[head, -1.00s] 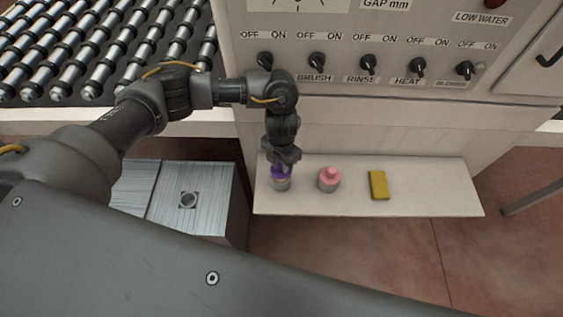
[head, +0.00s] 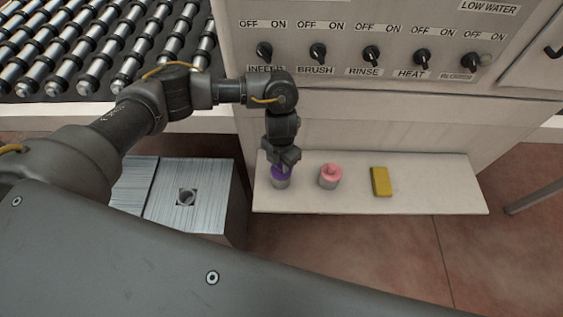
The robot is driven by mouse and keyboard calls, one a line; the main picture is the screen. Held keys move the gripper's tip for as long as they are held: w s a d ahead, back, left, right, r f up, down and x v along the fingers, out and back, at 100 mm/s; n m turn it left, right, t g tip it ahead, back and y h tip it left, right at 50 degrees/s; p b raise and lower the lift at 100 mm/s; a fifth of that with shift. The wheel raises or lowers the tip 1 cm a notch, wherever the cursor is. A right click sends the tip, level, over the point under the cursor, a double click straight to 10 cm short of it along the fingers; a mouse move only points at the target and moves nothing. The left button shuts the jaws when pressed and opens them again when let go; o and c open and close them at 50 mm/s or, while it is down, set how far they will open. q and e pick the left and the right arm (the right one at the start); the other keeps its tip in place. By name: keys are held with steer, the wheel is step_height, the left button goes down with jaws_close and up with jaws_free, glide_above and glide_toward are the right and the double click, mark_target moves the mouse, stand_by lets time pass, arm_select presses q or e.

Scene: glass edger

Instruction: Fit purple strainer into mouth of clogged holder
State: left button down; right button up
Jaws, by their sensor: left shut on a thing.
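My left gripper (head: 285,158) points down over the left end of a white shelf and is shut on the purple strainer (head: 279,172). The strainer is at the mouth of a small grey cylindrical holder (head: 281,184) standing on the shelf. The fingers hide part of the strainer, and I cannot tell how deep it sits. No clog shows in the holder. My right gripper is not in view.
A pink-topped grey cylinder (head: 329,177) and a yellow block (head: 381,182) stand to the right on the shelf (head: 440,190). A metal box (head: 207,215) with a round opening is lower left. Switches line the panel above.

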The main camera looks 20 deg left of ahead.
arm_select(q)
steer(key=shift+f+b, duration=0.3)
steer(key=shift+f, duration=0.1)
steer(key=c, duration=1.1)
jaws_free()
steer(key=shift+r, duration=0.1)
step_height(320, 180, up, 11)
steer(key=shift+f, duration=0.1)
